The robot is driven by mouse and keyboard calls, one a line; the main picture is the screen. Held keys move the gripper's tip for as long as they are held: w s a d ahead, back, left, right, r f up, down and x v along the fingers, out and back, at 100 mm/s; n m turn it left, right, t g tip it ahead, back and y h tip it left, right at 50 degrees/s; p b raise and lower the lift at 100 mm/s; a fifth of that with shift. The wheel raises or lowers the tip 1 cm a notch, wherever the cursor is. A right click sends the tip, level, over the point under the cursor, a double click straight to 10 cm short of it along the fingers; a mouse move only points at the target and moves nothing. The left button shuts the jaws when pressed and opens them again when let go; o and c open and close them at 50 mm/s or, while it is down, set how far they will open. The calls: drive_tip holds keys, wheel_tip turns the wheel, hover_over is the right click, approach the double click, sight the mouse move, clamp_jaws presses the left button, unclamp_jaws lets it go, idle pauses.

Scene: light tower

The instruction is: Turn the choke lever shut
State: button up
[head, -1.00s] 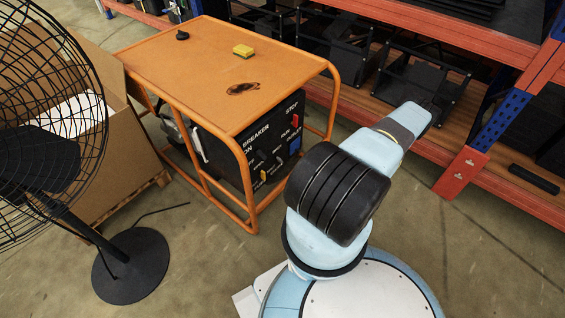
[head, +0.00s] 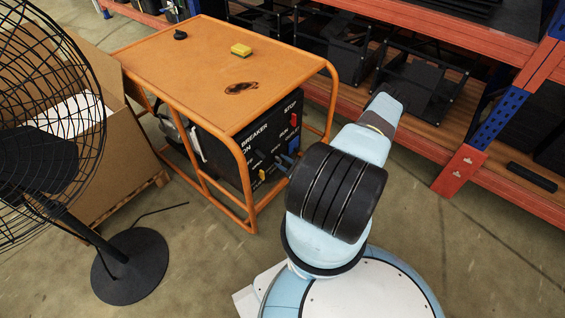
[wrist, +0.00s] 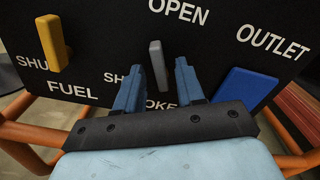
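The choke lever (wrist: 158,66) is a grey bar on the generator's black panel (wrist: 105,35). It stands nearly upright in the wrist view, its top towards the word OPEN. The word SHUT is to its lower left, partly hidden, and CHOKE below is partly covered by my gripper. My gripper (wrist: 158,80) is open, one blue finger left of the lever and one right, with gaps on both sides. How deep the fingers reach around it is hard to tell. In the head view, my gripper (head: 285,161) is close to the panel, partly hidden by my arm.
A yellow fuel lever (wrist: 53,42) is left of the choke, and a blue outlet (wrist: 245,88) is to the right. Orange frame tubes (head: 243,185) edge the generator. A fan (head: 130,265) stands at left, shelving (head: 460,165) at right.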

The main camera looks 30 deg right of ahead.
drive_tip(key=shift+w, duration=0.2)
clamp_jaws()
idle(0.3)
